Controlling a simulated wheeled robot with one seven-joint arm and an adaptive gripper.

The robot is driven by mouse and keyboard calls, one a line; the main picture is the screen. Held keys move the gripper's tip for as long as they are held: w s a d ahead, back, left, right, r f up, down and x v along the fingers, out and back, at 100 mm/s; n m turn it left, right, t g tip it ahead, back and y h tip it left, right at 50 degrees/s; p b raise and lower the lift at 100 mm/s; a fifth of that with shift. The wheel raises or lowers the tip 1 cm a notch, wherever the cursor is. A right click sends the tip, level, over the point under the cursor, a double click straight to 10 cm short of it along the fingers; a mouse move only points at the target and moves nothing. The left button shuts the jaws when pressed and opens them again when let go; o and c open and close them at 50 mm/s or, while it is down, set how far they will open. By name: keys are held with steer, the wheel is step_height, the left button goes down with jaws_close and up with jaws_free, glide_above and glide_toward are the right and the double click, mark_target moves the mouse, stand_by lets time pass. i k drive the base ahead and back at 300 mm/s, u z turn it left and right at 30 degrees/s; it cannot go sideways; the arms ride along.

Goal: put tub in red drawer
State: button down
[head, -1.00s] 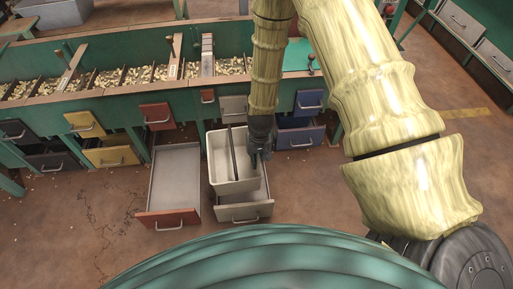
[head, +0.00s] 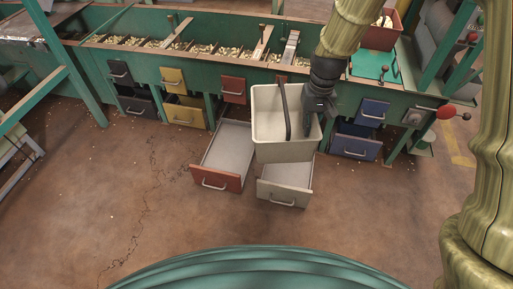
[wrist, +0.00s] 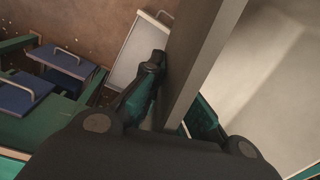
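The tub (head: 285,151) is a pale, open box with a dark bar across its top. It hangs upright above the open white drawer (head: 284,193) and hides that drawer's back part. My gripper (head: 315,118) is at the tub's right side. In the wrist view its fingers (wrist: 178,108) stand on either side of the tub's wall (wrist: 196,60), shut on it. The red drawer (head: 216,179) is pulled out low, left of the white drawer. Its grey inside looks empty, and the tub is to its right.
A green hopper bench (head: 130,57) with nuts runs behind. A smaller red drawer front (head: 233,90) is shut above the open red one. Yellow (head: 186,115) and blue (head: 356,146) drawers flank the area. The brown floor (head: 170,215) in front is clear.

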mark_target(232, 150)
steer(key=k, duration=1.1)
steer(key=u, duration=1.2)
steer(key=i, duration=1.6)
steer(key=z, duration=1.05)
steer(key=i, duration=0.55)
steer(key=z, duration=0.2)
